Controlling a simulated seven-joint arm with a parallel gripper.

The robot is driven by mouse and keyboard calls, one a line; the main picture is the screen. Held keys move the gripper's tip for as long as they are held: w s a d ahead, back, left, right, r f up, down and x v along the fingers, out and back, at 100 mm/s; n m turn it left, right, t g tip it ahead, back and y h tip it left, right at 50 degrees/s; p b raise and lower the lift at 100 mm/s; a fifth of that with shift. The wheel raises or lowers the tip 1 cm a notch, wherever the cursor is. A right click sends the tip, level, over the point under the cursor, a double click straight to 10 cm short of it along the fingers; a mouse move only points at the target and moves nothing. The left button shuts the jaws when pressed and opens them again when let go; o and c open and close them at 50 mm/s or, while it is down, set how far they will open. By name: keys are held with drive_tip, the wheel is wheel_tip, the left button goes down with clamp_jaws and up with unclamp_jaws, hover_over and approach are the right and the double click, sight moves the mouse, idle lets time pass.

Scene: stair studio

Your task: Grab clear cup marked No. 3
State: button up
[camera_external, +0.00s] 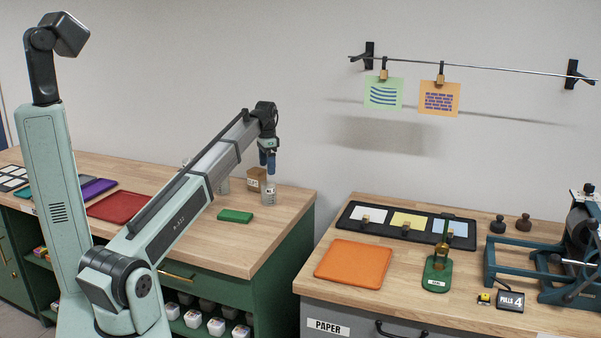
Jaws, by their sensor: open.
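A small clear cup (269,197) stands on the wooden counter near its right end. Another clear cup (223,185) stands farther left, partly hidden behind my arm. Any number on either cup is too small to read. My gripper (267,171) has blue fingers pointing down, above and close to the right-hand cup. It is open. I cannot tell whether the fingers touch the cup or the box behind.
A cardboard box (256,178) stands beside the right-hand cup. A green block (235,216) lies in front. A red tray (117,206) is left. A gap separates this counter from the right one, which holds an orange tray (353,264) and a press (575,250).

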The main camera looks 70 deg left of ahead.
sight(269, 192)
drive_tip(key=f, duration=1.2)
drive_tip(key=shift+d+f, duration=0.15)
drive_tip(key=shift+d, duration=0.05)
drive_tip(key=shift+c, duration=0.3)
drive_tip(key=c, duration=1)
drive_tip(key=shift+c, duration=0.2)
